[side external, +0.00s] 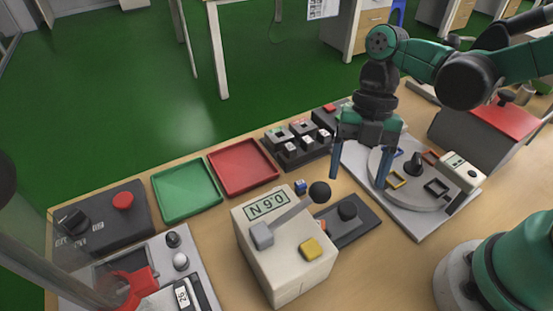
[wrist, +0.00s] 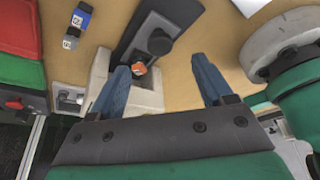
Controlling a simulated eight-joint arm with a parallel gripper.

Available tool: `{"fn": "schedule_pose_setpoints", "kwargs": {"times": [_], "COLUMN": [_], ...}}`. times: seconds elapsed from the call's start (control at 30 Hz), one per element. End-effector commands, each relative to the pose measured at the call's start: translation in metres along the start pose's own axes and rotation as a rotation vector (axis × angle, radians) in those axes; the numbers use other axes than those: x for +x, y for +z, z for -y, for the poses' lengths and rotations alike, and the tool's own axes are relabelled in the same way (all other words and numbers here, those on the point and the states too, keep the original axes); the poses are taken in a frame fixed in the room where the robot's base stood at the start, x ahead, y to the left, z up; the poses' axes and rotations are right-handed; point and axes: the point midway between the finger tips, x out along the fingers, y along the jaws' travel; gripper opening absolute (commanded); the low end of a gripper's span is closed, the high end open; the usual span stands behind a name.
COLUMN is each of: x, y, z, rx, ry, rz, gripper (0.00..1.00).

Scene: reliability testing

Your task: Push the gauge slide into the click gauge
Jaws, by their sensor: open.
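The click gauge (side external: 284,258) is a beige box with a green display, a lever with a black ball knob, and a yellow button. A dark rail (side external: 362,228) extends from its right side. The gauge slide (side external: 347,211), a dark block with a round black knob, sits on the rail, apart from the box. It also shows in the wrist view (wrist: 157,42), with a small orange part (wrist: 139,69) between it and the beige box. My gripper (side external: 358,182) is open and empty above and behind the slide. In the wrist view its fingers (wrist: 161,65) are spread wide.
A red tray (side external: 243,167) and a green tray (side external: 186,190) lie to the left. A black rack (side external: 300,142) stands behind. A round turntable (side external: 411,180) with coloured frames is close on the right. A small blue labelled piece (side external: 300,187) stands behind the gauge.

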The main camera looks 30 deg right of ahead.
Motion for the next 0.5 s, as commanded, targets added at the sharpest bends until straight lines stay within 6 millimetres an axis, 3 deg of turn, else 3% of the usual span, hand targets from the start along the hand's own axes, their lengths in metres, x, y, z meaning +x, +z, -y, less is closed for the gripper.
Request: {"fn": "schedule_pose_setpoints", "kwargs": {"times": [0.5], "x": [0.048], "y": [0.001], "z": [-0.001], "rx": [-0.007], "ry": [0.007], "rz": [-0.022], "gripper": [0.73]}}
